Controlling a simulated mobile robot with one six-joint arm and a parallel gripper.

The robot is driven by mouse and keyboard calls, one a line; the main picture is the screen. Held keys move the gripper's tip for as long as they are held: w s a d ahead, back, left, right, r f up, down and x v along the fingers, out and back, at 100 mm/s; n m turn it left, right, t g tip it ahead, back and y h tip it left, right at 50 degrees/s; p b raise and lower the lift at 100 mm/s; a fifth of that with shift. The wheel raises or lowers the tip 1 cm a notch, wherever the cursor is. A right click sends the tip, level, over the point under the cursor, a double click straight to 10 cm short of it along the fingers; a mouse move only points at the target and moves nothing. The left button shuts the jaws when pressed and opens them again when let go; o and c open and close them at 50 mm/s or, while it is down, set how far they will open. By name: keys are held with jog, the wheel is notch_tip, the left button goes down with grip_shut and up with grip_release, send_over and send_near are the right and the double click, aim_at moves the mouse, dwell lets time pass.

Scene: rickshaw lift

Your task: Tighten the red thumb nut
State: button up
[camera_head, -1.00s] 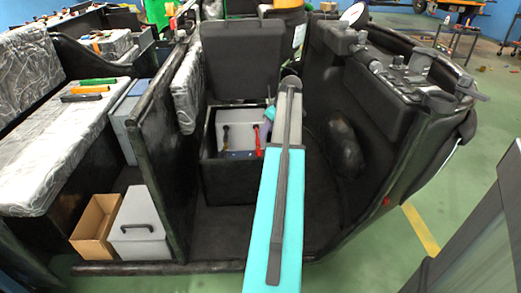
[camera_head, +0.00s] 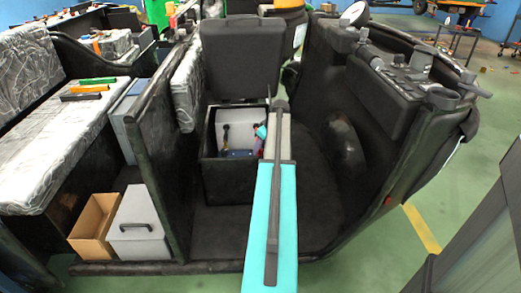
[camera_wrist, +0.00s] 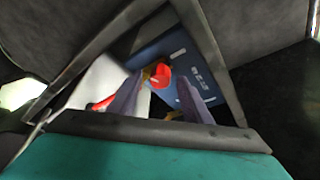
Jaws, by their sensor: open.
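The red thumb nut (camera_wrist: 159,75) shows in the wrist view as a round red knob at the near edge of a blue battery (camera_wrist: 185,62) with pale markings. My gripper (camera_wrist: 161,88) is open, with its two purple-grey fingers on either side of the nut in the picture. I cannot tell whether they touch it. A small yellow-orange part shows beside the nut. A red cable (camera_wrist: 103,103) lies left of the fingers. In the head view my gripper (camera_head: 258,144) is partly hidden by my arm inside the seat box, and the nut cannot be made out.
The black seat box (camera_head: 226,183) has raised walls close around my gripper, with the seat lid (camera_head: 241,58) tipped up behind. A dark cable (camera_head: 226,134) stands inside at left. The dashboard (camera_head: 385,90) is on the right. The floor before the box is clear.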

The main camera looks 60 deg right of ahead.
jog(key=shift+w+f, duration=0.2)
jog(key=shift+f, duration=0.2)
jog(key=c, duration=1)
jog(key=shift+a, duration=0.15)
jog(key=shift+c, duration=0.3)
